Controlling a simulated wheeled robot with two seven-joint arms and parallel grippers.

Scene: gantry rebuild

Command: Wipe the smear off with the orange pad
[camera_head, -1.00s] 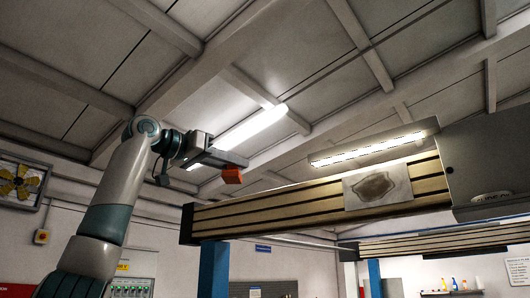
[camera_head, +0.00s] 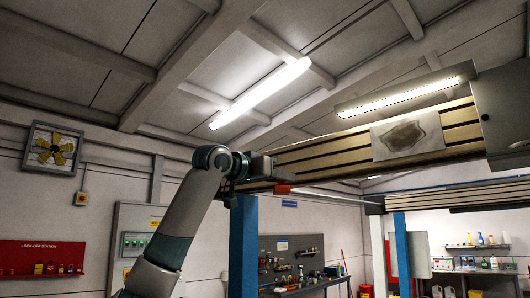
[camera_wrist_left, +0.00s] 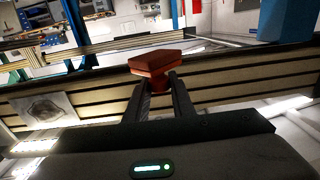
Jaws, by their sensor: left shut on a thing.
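The smear (camera_head: 402,136) is a grey-brown patch on a pale plate (camera_head: 433,126) fixed to the side of a slatted overhead beam (camera_head: 340,151). It also shows at the left of the left wrist view (camera_wrist_left: 42,107). My left gripper (camera_head: 277,182) is at the beam's left part in the head view, well left of the smear. It is shut on the orange pad (camera_head: 283,189), which looks red-brown between the fingertips in the left wrist view (camera_wrist_left: 155,65). The pad is apart from the smear; whether it touches the beam I cannot tell. My right gripper is not in view.
A lit lamp (camera_head: 405,96) runs above the plate. A grey housing (camera_head: 508,105) closes the beam's right end. A blue post (camera_head: 243,245) stands below its left part, and another blue post (camera_head: 399,250) stands farther right. The beam face between pad and plate looks clear.

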